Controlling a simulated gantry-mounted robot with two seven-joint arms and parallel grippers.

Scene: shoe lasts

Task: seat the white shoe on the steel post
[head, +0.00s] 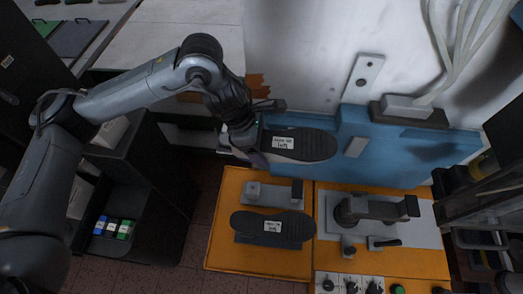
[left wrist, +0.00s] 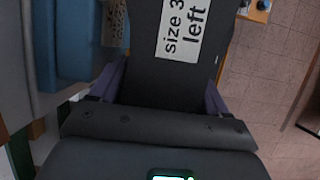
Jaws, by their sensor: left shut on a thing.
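A shoe with a dark sole facing up (head: 312,146) is held in my left gripper (head: 256,147), over the front edge of the blue surface. Its white label reads "left" in the left wrist view (left wrist: 181,28), where the purple fingers of my left gripper (left wrist: 160,95) close on both its sides. The shoe's upper is mostly hidden, so I cannot tell its colour. A bare grey post fixture (head: 376,209) stands on a pale plate (head: 432,233), right of and nearer than the held shoe. My right gripper is not in view.
Another dark-soled, labelled shoe (head: 248,222) lies sole up on the left orange board (head: 224,252). A blue padded surface (head: 400,155) lies behind the boards. A control panel with several knobs (head: 350,284) is at the front. A dark shelf (head: 150,195) stands at the left.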

